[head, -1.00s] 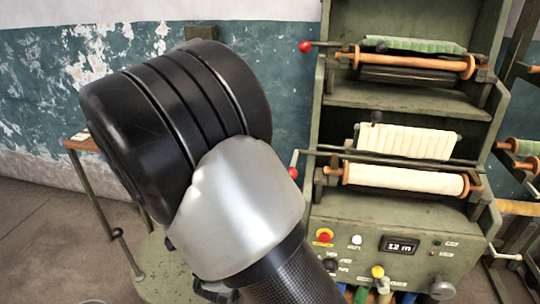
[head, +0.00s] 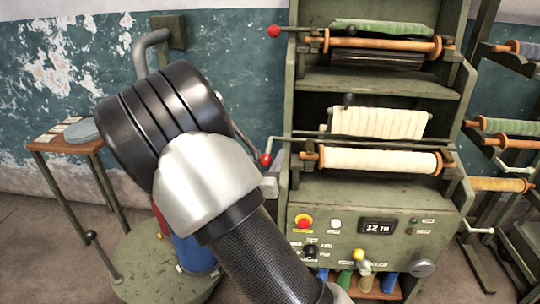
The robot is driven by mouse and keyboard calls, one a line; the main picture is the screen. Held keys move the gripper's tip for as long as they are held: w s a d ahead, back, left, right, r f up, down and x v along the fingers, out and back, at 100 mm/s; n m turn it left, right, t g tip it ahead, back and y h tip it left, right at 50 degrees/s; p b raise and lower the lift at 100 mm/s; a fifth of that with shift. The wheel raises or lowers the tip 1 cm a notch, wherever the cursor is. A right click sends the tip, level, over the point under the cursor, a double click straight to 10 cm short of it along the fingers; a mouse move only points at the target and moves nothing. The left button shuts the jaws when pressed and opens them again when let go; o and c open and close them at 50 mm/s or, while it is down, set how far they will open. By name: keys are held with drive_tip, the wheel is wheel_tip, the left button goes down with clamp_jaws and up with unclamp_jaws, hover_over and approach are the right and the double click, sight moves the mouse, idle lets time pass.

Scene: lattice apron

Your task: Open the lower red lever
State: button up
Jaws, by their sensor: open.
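The lower red lever (head: 266,160) has a red ball knob at the left side of the green machine, level with the lower cream roll. Its thin arm rises from the knob to a rod along the roll. My gripper (head: 272,174) shows only in part, as grey pieces close by the knob at its lower right. The rest of it is hidden behind my black and silver arm. It is open, and I cannot tell whether it touches the knob.
The upper red lever (head: 274,31) is above, beside the green-cloth roll. The machine's panel (head: 376,227) has buttons and a 12 m display. A wooden side table (head: 62,146) stands at left; a roll rack (head: 505,125) stands at right.

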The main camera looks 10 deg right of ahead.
drive_tip(key=shift+x, duration=1.25)
